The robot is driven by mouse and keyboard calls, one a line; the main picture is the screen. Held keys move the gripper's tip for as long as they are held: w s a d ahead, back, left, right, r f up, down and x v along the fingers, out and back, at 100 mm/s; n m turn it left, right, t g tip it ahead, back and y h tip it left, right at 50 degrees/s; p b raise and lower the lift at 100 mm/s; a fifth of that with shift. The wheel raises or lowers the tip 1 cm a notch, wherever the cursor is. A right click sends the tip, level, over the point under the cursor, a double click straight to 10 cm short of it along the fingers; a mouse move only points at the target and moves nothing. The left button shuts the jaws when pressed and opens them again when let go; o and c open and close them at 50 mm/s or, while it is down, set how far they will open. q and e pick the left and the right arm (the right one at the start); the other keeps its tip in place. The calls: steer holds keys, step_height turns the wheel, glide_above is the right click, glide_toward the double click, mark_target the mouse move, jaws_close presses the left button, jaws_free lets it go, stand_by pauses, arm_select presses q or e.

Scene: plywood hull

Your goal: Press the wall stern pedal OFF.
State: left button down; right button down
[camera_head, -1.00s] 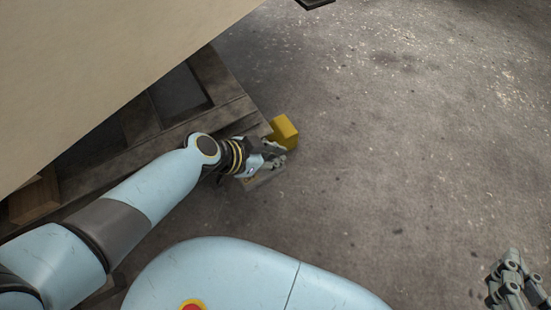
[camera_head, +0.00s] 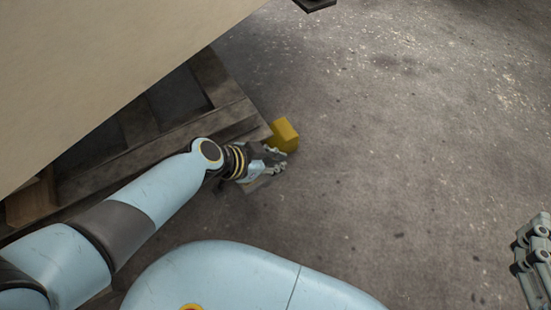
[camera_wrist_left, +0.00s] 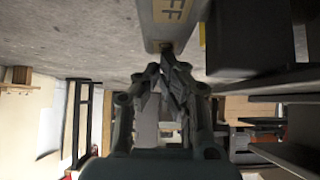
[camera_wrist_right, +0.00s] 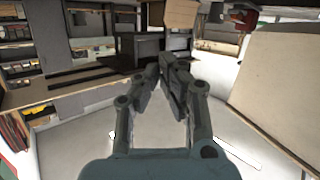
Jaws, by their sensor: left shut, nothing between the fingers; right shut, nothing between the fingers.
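A grey pedal with a label reading "FF" (camera_wrist_left: 172,14) shows at the top of the left wrist view; the rest of the label is cut off. In the head view its grey body (camera_head: 257,186) is mostly hidden under my left gripper (camera_head: 281,161). My left gripper is shut and empty. In the left wrist view its fingertips (camera_wrist_left: 168,58) are close to the pedal's edge; I cannot tell whether they touch it. My right gripper (camera_head: 532,232) is shut and empty at the far right, away from the pedal; it also shows in the right wrist view (camera_wrist_right: 164,75).
A yellow block (camera_head: 285,134) stands beside the left gripper, at the corner of a dark wooden frame (camera_head: 165,125). A large beige panel (camera_head: 100,70) covers the upper left. The concrete floor (camera_head: 400,150) to the right is clear.

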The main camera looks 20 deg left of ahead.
arm_select(q)
steer(key=p, duration=0.1)
steer(key=w+g+y+p, duration=0.1)
steer(key=shift+d+r+p, duration=0.1)
steer(key=shift+d+p, duration=0.15)
steer(key=shift+p, duration=0.45)
steer(key=shift+w+d+f+g+y+p, duration=0.15)
steer(key=shift+f+g+y+p, duration=0.15)
steer(key=shift+g+p, duration=0.15)
steer(key=shift+w+d+f, duration=0.1)
steer(key=shift+d+f, duration=0.05)
steer(key=shift+f, duration=0.25)
steer(key=shift+f+b, duration=0.25)
steer(key=shift+b, duration=0.05)
arm_select(e)
steer(key=s+d+f+g, duration=0.1)
steer(key=s+f+g, duration=0.3)
steer(key=g, duration=0.3)
steer(key=shift+s+f+m+h, duration=0.15)
steer(key=shift+s+m+h, duration=0.15)
steer(key=shift+m+h, duration=0.1)
arm_select(q)
steer(key=shift+r, duration=0.1)
steer(key=shift+r, duration=0.1)
